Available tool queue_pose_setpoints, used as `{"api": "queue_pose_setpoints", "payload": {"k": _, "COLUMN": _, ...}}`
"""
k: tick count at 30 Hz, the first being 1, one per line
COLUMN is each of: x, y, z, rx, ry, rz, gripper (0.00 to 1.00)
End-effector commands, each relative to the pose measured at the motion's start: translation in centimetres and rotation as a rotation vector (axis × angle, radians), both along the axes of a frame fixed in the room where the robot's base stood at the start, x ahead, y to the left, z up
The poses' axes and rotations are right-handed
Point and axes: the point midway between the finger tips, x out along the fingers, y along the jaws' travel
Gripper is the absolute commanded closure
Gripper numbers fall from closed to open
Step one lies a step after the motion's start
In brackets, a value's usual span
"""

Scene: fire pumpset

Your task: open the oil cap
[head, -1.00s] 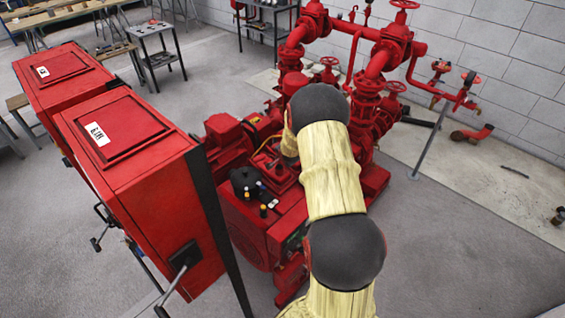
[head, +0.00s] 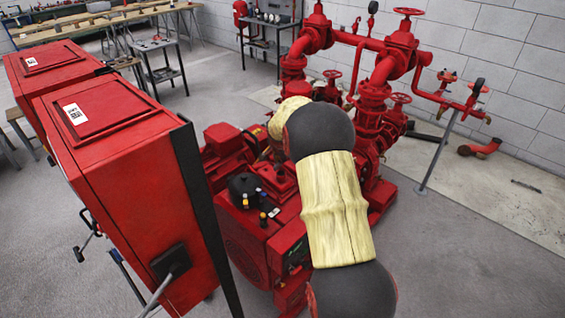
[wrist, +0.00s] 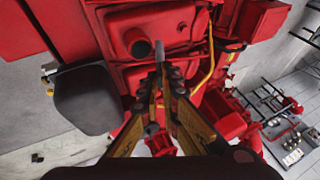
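The red pump engine (head: 245,225) stands in the middle of the head view, with a black rounded part (head: 243,187) and small yellow and blue-topped fittings (head: 262,217) on it. I cannot tell for sure which part is the oil cap. In the wrist view, a dark round end (wrist: 142,48) projects from a red housing (wrist: 165,25) just beyond the fingertips, to their left. My gripper (wrist: 162,80) points at the red machinery, its fingers close together with a narrow gap and nothing seen held. My arm hides the gripper in the head view.
Red cabinets (head: 115,150) stand close on the left. Red pipes with valve wheels (head: 408,12) rise behind the engine. A yellow cable (wrist: 208,65) runs right of the fingers. Open grey floor (head: 470,260) lies to the right.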

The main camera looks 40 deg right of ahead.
Motion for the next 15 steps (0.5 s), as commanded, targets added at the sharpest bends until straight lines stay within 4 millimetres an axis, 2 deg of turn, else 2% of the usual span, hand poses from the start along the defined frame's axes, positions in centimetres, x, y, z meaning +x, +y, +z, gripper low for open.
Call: {"api": "queue_pose_setpoints", "payload": {"k": 15, "x": 2.1, "y": 0.4, "z": 0.6, "rx": -0.020, "ry": 0.244, "rz": 0.001, "gripper": 1.00}}
